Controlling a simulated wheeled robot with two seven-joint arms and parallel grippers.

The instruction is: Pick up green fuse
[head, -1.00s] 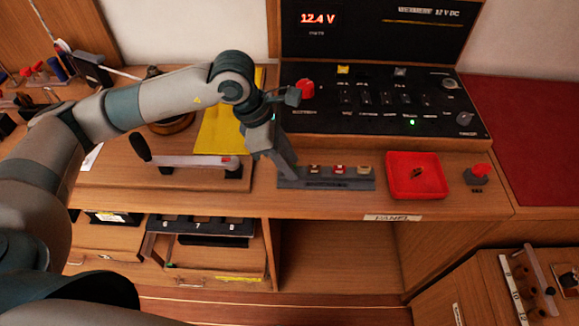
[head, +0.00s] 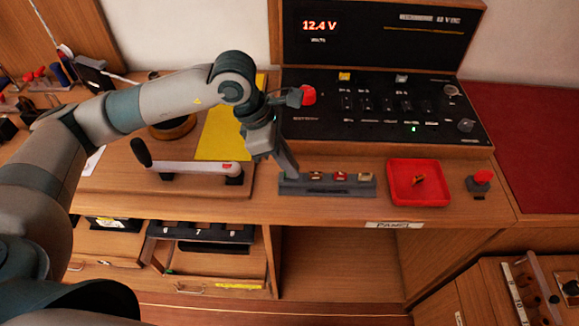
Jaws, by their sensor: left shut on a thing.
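A grey fuse rack (head: 327,189) lies on the wooden counter in front of the black panel and holds several small fuses in a row. The ones that show are a brownish one (head: 316,176), a red one (head: 341,176) and a tan one (head: 366,177). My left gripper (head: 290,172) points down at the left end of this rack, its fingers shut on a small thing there. That thing, by its place the green fuse, is hidden by the fingers, and I see no green on it. My right gripper is not in view.
A red tray (head: 401,200) with a small orange-brown thing stands right of the rack, then a red knob (head: 482,177). A lever with a dark handle (head: 141,150) stands left of my gripper. The black switch panel (head: 380,118) rises behind. An open shelf lies below.

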